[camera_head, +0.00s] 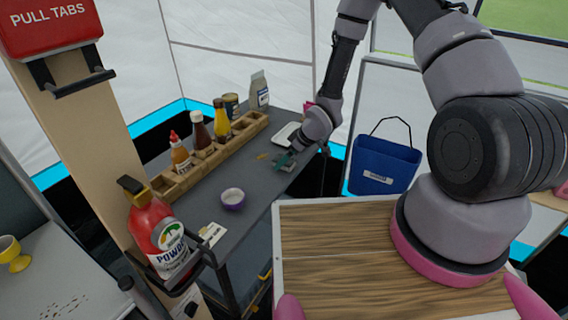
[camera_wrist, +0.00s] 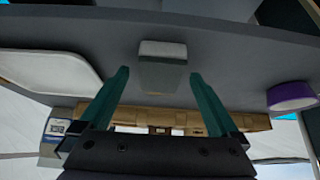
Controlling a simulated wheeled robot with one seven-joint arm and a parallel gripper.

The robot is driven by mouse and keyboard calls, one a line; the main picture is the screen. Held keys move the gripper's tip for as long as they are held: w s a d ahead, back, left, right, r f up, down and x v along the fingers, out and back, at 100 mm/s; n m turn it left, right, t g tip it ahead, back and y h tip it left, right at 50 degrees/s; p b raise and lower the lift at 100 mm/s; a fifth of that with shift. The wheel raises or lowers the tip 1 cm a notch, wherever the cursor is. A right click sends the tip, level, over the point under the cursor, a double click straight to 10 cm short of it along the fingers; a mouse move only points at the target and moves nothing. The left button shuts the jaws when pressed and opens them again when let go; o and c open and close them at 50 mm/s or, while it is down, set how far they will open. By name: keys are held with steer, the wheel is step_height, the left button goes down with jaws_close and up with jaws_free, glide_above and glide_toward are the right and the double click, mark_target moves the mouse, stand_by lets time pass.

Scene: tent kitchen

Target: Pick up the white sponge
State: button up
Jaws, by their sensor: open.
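The white sponge (camera_wrist: 162,48) is a small block with a pale face and a greyer side, lying on the dark grey table (camera_wrist: 225,50). In the wrist view it lies ahead of my gripper (camera_wrist: 160,76), centred between the two teal fingers. The fingers are spread apart and nothing is held between them. In the head view my gripper (camera_head: 285,160) is low over the table's right part. The sponge is small there and partly hidden by the fingers. Contact with the sponge cannot be told.
A white tray (camera_head: 287,134) lies beyond my gripper, and a purple bowl (camera_head: 232,199) stands nearer. A wooden rack (camera_head: 215,158) with several bottles runs along the table's back. A blue bin (camera_head: 383,165) is right of the table.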

steer(key=c, duration=1.5)
step_height(320, 180, up, 10)
